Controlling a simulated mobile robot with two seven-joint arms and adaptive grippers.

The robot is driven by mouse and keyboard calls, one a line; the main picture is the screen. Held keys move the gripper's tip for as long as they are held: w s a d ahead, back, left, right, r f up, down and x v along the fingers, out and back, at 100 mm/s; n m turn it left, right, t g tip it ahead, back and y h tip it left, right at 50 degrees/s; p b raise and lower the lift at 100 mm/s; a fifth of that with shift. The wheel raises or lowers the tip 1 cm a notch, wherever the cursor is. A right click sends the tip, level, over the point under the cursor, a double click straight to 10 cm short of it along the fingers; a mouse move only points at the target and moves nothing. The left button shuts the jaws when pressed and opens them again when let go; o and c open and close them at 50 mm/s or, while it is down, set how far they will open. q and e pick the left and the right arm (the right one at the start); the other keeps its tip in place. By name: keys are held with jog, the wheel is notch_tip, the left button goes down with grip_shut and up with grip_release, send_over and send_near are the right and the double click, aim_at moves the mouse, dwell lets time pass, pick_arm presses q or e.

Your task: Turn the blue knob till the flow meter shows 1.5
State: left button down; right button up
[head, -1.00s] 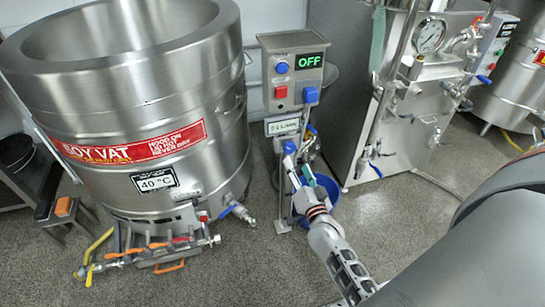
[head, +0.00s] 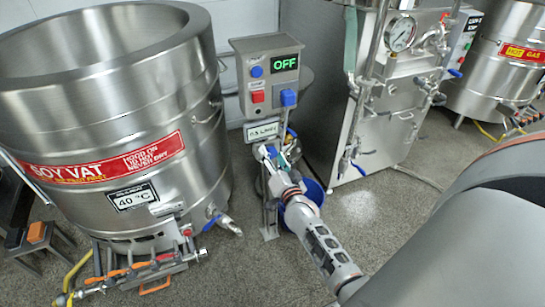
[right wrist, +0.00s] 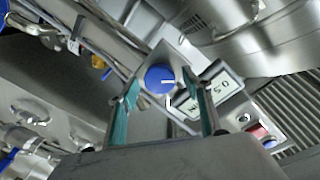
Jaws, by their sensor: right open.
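The blue knob (right wrist: 160,78) has a white pointer line and sits on a grey metal block in the right wrist view. Beside it the flow meter (right wrist: 204,92) shows 0.5. In the head view the flow meter (head: 263,131) is a small pale display on the stand, below the control box. My right gripper (right wrist: 166,98) is open, its two teal-padded fingers on either side of the knob with visible gaps. In the head view my right gripper (head: 274,163) is just below the meter and largely covers the knob area. My left gripper is not in view.
The control box (head: 268,75) above reads OFF and carries blue and red buttons. The large steel soy vat (head: 95,110) stands to the left, with valves low down. A steel machine with a pressure gauge (head: 400,34) stands to the right. A blue bucket (head: 313,192) is behind my arm.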

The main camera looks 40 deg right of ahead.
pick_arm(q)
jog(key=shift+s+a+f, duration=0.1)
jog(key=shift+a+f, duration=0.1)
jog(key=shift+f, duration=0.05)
pick_arm(e)
jog(key=c, duration=1.1)
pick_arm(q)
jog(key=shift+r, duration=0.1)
pick_arm(e)
jog(key=shift+n, duration=0.7)
jog(key=n+p, duration=0.1)
jog(key=n, duration=0.6)
jog(key=shift+f+n+t, duration=0.1)
jog(key=shift+n+t, duration=0.2)
jog(key=shift+n, duration=0.6)
jog(key=shift+a+n, duration=0.1)
jog(key=shift+n, duration=0.3)
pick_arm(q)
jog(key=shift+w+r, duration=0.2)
pick_arm(e)
jog(key=shift+n, duration=0.3)
